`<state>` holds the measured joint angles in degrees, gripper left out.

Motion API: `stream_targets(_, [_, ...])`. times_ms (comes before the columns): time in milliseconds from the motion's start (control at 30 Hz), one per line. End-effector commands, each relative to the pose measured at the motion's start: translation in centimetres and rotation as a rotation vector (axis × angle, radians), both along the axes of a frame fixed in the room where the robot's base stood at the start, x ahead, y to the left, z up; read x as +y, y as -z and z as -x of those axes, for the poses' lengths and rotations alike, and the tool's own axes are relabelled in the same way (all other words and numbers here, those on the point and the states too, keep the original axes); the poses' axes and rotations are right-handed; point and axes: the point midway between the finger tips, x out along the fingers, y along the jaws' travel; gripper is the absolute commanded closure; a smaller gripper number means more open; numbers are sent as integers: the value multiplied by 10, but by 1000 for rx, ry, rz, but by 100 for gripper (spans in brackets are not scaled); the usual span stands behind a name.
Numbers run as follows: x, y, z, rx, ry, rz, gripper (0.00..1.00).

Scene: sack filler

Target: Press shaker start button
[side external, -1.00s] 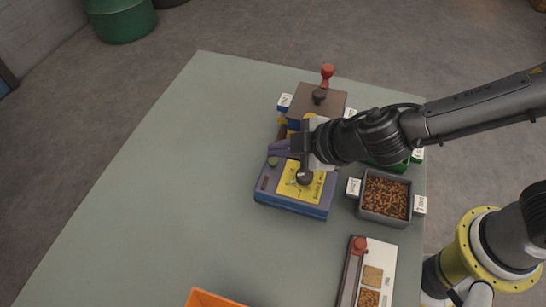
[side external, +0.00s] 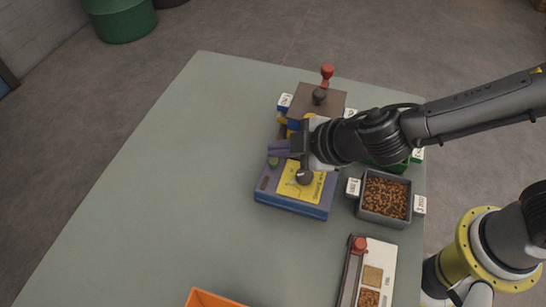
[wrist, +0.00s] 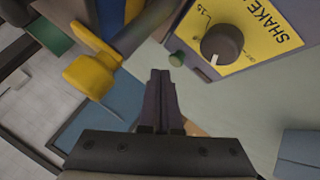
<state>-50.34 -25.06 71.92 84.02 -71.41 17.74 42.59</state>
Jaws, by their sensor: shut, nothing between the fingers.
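The shaker (side external: 290,203) is a blue box with a yellow panel and a dark dial, lying on the table. Its green start button (side external: 273,161) is near the box's far left corner. In the wrist view the green button (wrist: 177,59) sits beside the dial (wrist: 222,43). My gripper (side external: 270,149) is shut and empty, its fingertips just beyond the button in the side view. In the wrist view my gripper's fingertips (wrist: 160,74) are just below and left of the button. I cannot tell the height gap; no contact is visible.
A brown-topped machine (side external: 316,103) with a red-knobbed lever stands behind the shaker. A grey bin of brown pellets (side external: 386,194) is at right. A red-knobbed panel (side external: 366,276) and an orange container (side external: 212,299) are in front. The table's left side is clear.

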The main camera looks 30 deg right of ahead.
Motion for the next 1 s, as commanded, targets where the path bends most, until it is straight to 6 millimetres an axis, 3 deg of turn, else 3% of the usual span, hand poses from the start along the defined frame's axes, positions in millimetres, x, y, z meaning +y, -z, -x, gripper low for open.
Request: stream_targets(1000, [0, 8, 0, 0, 0, 0, 100])
